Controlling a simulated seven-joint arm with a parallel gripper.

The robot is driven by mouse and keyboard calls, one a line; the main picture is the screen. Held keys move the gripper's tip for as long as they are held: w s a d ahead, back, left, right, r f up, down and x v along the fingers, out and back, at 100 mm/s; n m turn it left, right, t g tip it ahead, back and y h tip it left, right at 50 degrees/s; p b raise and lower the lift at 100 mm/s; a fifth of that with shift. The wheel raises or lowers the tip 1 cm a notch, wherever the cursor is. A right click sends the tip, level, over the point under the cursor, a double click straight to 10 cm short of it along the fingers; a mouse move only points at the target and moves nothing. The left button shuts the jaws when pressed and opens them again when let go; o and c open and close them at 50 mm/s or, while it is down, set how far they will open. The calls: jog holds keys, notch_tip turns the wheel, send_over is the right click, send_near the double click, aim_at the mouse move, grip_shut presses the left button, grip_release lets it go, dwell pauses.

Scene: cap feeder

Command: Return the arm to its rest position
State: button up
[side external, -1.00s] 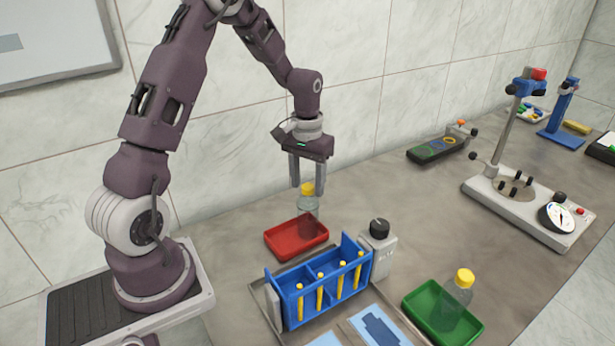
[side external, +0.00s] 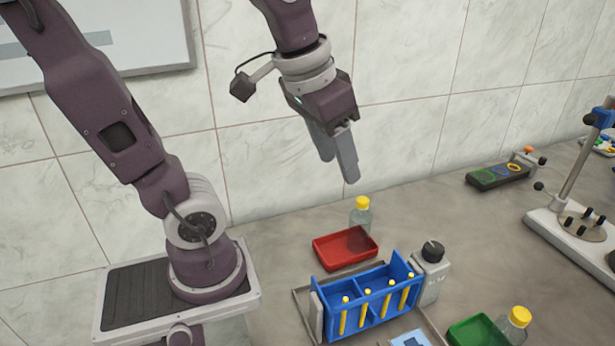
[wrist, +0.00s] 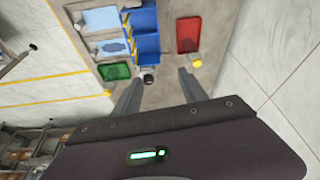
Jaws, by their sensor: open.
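My gripper (side external: 347,172) is raised well above the bench, up and left of the red tray. Its two grey fingers stand apart with nothing between them in the wrist view (wrist: 158,84). A clear bottle with a yellow cap (side external: 361,215) stands upright at the back edge of the red tray (side external: 332,260), apart from the fingers. In the wrist view the red tray (wrist: 187,30) and the yellow cap (wrist: 195,62) lie far below, to the right.
A blue rack (side external: 375,308) with yellow-topped sticks stands in front of the red tray, beside a grey block with a black knob (side external: 432,262). A second yellow-capped bottle (side external: 514,325) is at the green tray (side external: 472,333). A gauge stand (side external: 560,225) is at right.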

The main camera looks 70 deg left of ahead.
jog(key=s+d+f+m+t, duration=0.1)
jog(key=s+d, duration=0.1)
jog(key=s, duration=0.5)
jog(key=shift+d+f+t+h, duration=0.3)
jog(key=shift+d, duration=0.05)
dwell(0.6)
